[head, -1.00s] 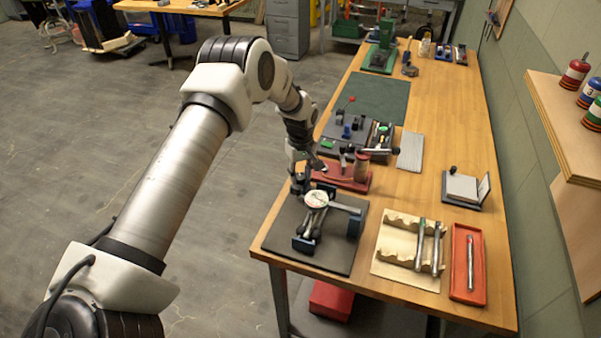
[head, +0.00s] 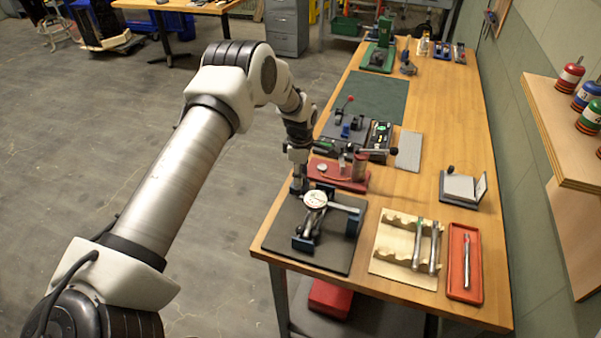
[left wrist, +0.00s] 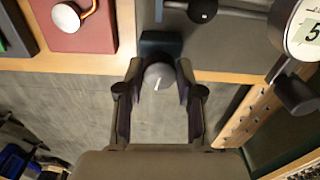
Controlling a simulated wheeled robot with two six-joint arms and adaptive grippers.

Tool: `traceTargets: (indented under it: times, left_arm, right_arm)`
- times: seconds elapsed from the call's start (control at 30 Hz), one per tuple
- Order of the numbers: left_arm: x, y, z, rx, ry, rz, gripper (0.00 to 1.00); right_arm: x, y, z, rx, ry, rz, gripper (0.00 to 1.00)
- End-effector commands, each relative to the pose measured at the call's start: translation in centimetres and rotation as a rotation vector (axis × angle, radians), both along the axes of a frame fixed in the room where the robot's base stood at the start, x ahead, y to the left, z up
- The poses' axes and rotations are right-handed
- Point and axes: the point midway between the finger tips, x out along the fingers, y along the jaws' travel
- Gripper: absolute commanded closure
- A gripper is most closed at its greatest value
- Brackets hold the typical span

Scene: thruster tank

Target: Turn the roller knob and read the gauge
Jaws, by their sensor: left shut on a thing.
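The roller knob (left wrist: 158,77) is a grey round knob with a white mark. In the left wrist view it sits between the two fingers of my left gripper (left wrist: 156,90), which is shut on it. The dial gauge (head: 315,199), with a white round face, stands over the roller fixture on a dark base plate (head: 335,257). It shows partly at the right of the left wrist view (left wrist: 309,28), with a "5" on its face; no needle reading can be made out. In the head view my left gripper (head: 297,187) is at the fixture's far left corner, and the knob is hidden.
A red base (head: 325,176) with small posts is just behind the fixture. A wooden V-rack (head: 390,262) with metal rods and a red tray (head: 457,288) lie to the right. The table's left edge runs close beside my gripper.

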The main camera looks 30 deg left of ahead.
Motion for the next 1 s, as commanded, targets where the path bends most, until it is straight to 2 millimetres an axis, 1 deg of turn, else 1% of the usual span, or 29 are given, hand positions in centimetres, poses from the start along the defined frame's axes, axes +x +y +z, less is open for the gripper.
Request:
traceTargets:
  times: [0.03, 0.23, 0.6, 0.63, 0.67, 0.7, 1.0]
  left_arm:
    - [-0.36, -0.1, -0.37, -0.002, 0.011, 0.014, 0.98]
    - [-0.36, -0.09, -0.4, -0.002, 0.011, 0.048, 0.98]
    - [-0.37, -0.09, -0.42, -0.002, 0.012, 0.052, 0.98]
    - [-0.37, -0.08, -0.43, -0.002, 0.012, 0.052, 0.57]
    - [-0.36, -0.08, -0.41, -0.002, 0.012, 0.051, 0.46]
    - [-0.32, -0.08, -0.37, -0.002, 0.01, 0.051, 0.39]
    - [-0.1, -0.02, 0.01, -0.001, 0.004, 0.051, 0.39]
  right_arm:
    - [0.0, 0.0, 0.01, 0.0, 0.0, 0.0, 0.38]
    - [0.0, 0.0, 0.04, 0.0, 0.0, 0.0, 0.38]
    - [0.0, 0.0, 0.04, 0.0, 0.0, 0.0, 0.38]
    - [0.0, 0.0, 0.04, 0.0, 0.0, 0.0, 0.38]
    - [0.0, 0.0, 0.04, 0.0, 0.0, 0.0, 0.38]
    - [0.0, 0.0, 0.04, 0.0, 0.0, 0.0, 0.38]
    - [0.0, 0.0, 0.09, 0.0, 0.0, 0.0, 0.38]
